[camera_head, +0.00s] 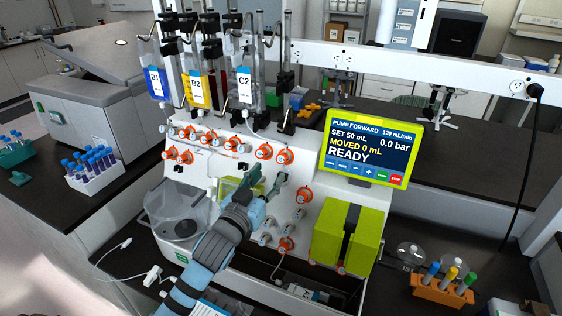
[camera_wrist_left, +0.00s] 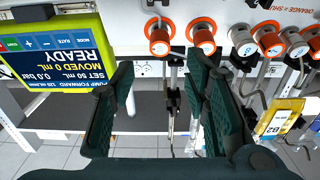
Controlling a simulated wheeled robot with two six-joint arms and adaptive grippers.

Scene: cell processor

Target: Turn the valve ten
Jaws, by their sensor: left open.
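Several round valves with orange collars sit on the white panel of the processor, among them an upper-row valve (camera_head: 285,157) and one further down on the right (camera_head: 303,195). I cannot tell which is valve ten. My left gripper (camera_head: 264,181) reaches in front of the panel, below the upper row, its dark green fingers apart and empty. In the left wrist view my left gripper (camera_wrist_left: 160,85) is open, with two orange-capped valves (camera_wrist_left: 158,37) (camera_wrist_left: 201,37) beyond its fingertips. My right gripper is not in view.
The pump screen (camera_head: 367,147) reads READY and stands right of the valves, above a lime-green pump block (camera_head: 347,232). Bags B1 (camera_head: 155,84), B2 (camera_head: 196,90) and C2 (camera_head: 245,88) hang above the panel. An orange tube rack (camera_head: 442,292) stands at lower right.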

